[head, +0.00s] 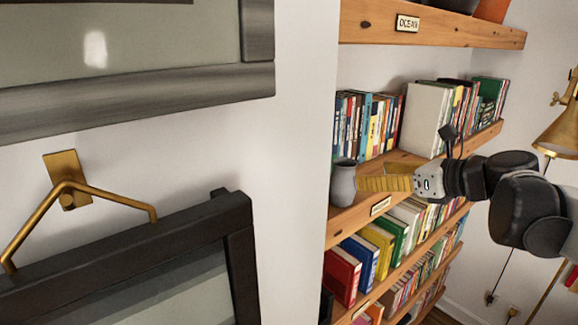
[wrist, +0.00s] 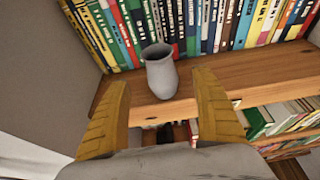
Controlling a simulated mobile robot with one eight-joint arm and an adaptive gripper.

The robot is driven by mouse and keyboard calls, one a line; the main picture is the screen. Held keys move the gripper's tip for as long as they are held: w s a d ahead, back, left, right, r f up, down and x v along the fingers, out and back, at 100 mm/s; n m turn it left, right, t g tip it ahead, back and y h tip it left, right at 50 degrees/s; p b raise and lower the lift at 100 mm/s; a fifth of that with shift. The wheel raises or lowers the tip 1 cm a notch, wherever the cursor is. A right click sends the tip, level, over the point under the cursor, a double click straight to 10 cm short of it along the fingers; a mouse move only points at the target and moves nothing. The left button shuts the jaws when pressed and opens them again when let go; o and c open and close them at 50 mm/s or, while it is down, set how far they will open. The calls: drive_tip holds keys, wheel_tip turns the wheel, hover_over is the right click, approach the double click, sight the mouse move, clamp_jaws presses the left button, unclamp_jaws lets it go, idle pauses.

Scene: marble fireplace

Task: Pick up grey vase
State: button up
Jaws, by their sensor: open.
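The grey vase (head: 343,183) stands upright on a wooden shelf, near the shelf's left end by the white wall in the head view. In the wrist view the grey vase (wrist: 161,72) stands near the shelf's front edge, ahead of and between my two yellow fingers. My gripper (head: 384,180) reaches in from the right in the head view, with its fingertips close to the vase. In the wrist view my gripper (wrist: 160,92) is open and holds nothing. I cannot tell whether a finger touches the vase.
A row of books (wrist: 200,22) stands behind the vase on the same shelf (wrist: 235,75). A lower shelf holds more books (head: 372,250). An upper shelf (head: 430,27) is above. A white wall edge (head: 305,130) is left of the vase. A brass lamp (head: 560,130) hangs at the right.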

sight(351, 173)
drive_tip(key=x, duration=0.4)
drive_tip(key=shift+p, duration=0.3)
drive_tip(key=shift+w+a+f+p, duration=0.15)
drive_tip(key=shift+w+a+p, duration=0.2)
drive_tip(key=shift+w+a, duration=0.15)
drive_tip(key=p+x, duration=0.1)
drive_tip(key=x, duration=0.3)
drive_tip(key=shift+w, duration=0.3)
drive_tip(key=shift+s, duration=0.25)
drive_tip(key=c, duration=1.5)
